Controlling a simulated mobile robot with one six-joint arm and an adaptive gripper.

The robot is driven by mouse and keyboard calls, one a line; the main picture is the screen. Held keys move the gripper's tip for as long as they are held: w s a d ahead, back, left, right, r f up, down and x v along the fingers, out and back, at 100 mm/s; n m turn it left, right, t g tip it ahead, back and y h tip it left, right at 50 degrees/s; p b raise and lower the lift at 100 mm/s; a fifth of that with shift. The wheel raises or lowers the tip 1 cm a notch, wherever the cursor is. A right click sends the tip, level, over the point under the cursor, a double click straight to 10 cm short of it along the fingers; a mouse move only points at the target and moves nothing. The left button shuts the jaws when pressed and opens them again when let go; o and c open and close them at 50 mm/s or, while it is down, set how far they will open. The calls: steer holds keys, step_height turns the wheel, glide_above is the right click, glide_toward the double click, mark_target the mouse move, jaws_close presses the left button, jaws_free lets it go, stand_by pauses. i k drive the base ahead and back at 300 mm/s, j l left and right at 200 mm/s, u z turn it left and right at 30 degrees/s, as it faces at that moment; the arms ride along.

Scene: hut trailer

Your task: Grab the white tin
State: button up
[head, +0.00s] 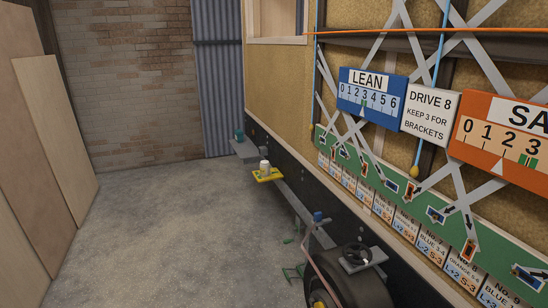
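A small white tin (265,168) stands upright on a yellow tray (268,178), which juts out from the dark lower edge of the trailer wall near the middle of the head view. My gripper does not show in this view, so I cannot see where it is relative to the tin. Nothing is seen touching the tin from above.
A grey shelf with a teal item (239,135) lies behind the tray. A wheel (360,290) and a grey plate with a dark object (356,257) are nearer. Sign boards (370,95) line the right wall. Concrete floor (165,220) is open on the left, beside leaning panels (55,130).

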mark_target(265, 166)
steer(key=i+j, duration=0.3)
steer(key=j, duration=0.2)
steer(key=i+j, duration=0.3)
steer(key=j, duration=0.15)
steer(key=i+j, duration=0.35)
steer(key=j, duration=0.15)
steer(key=i+j, duration=0.3)
steer(key=j, duration=0.2)
steer(key=i+j, duration=0.2)
steer(key=i, duration=0.25)
steer(key=i+j, duration=0.25)
steer(key=i, duration=0.25)
steer(key=i+j, duration=0.2)
steer(key=i, duration=0.25)
steer(key=i+j, duration=0.25)
steer(key=i, duration=0.2)
steer(key=i+l, duration=0.1)
steer(key=i, duration=0.45)
steer(key=i+l, duration=0.1)
steer(key=i, duration=0.45)
